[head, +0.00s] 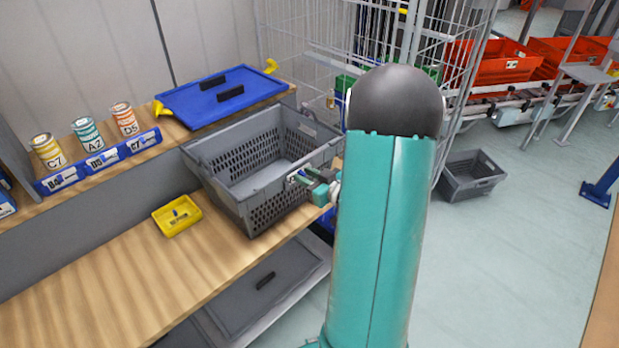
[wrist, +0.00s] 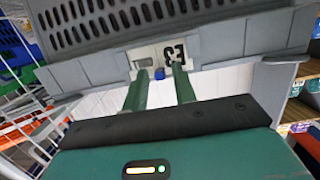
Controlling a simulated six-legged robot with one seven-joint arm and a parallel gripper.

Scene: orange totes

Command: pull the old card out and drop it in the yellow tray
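The grey crate (head: 225,192) stands on the wooden bench. Its near right end wall (wrist: 230,42) fills the top of the wrist view. A white card marked E3 (wrist: 174,52) sits in a holder on that wall and appears upside down. My gripper (wrist: 161,72) is at the card's lower edge with its two green fingers apart; a small blue patch shows between the tips. I cannot tell whether the fingers touch the card. In the head view my gripper (head: 305,181) is beside the crate's end. The yellow tray (head: 170,227) lies on the bench left of the crate.
Labelled cans (head: 88,134) stand behind blue label strips on the raised shelf. A blue lid (head: 205,97) lies behind the crate. A wire cage (head: 300,45) stands behind. Another grey crate (head: 480,190) is on the floor. The bench front left is clear.

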